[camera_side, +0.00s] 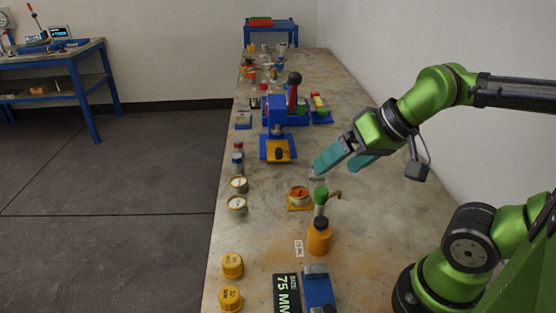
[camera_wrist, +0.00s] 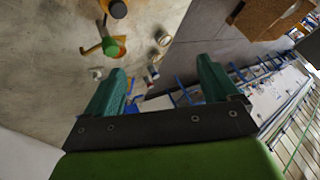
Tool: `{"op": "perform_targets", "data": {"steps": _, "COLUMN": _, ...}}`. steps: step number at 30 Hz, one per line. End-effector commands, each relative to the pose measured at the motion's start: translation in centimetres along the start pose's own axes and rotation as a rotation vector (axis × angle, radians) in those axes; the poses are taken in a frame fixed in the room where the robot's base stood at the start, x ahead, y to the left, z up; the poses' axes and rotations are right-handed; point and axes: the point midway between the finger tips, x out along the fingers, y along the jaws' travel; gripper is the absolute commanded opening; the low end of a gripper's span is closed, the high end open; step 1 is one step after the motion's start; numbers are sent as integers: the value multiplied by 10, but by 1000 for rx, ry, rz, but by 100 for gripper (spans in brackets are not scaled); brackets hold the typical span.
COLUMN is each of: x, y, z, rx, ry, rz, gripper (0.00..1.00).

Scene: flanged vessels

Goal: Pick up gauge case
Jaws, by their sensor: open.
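I cannot tell for certain which thing is the gauge case. A round orange-rimmed piece (camera_side: 299,193) sits on a small yellow plate in the side view, below and left of my gripper. Two round, pale-topped pieces with yellowish rims, an upper one (camera_side: 239,184) and a lower one (camera_side: 237,204), stand near the table's left edge. My gripper (camera_side: 335,171) has teal fingers, spread apart and empty, above the table. In the wrist view the open fingers (camera_wrist: 160,85) have nothing between them that they touch.
A green-topped piece with a side handle (camera_side: 320,195) and an orange bottle with a dark cap (camera_side: 319,238) stand near my gripper. A blue fixture (camera_side: 278,148) stands farther back. Yellow caps (camera_side: 232,265) and a black size sign (camera_side: 287,293) are at the front. Bare tabletop (camera_side: 375,215) lies at right.

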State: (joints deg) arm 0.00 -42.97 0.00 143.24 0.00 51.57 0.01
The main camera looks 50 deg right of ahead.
Motion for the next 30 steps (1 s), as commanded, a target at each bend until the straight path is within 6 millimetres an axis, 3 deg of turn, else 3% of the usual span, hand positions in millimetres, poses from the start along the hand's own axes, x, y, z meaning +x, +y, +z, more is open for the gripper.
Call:
{"op": "perform_targets", "data": {"steps": 6, "x": 1, "y": 0, "z": 0, "rx": -1, "ry": -3, "rz": 0, "gripper": 88}}
{"op": "perform_targets", "data": {"steps": 11, "x": 17, "y": 3, "z": -2, "rx": 15, "ry": -71, "rz": 25, "gripper": 88}}
{"op": "perform_targets", "data": {"steps": 17, "x": 54, "y": 16, "z": -39, "rx": 66, "ry": -211, "rz": 124, "gripper": 88}}
{"op": "perform_targets", "data": {"steps": 24, "x": 109, "y": 49, "z": -91, "rx": 134, "ry": -341, "rz": 309, "gripper": 88}}
{"op": "perform_targets", "data": {"steps": 30, "x": 132, "y": 72, "z": -122, "rx": 173, "ry": -371, "rz": 432, "gripper": 88}}
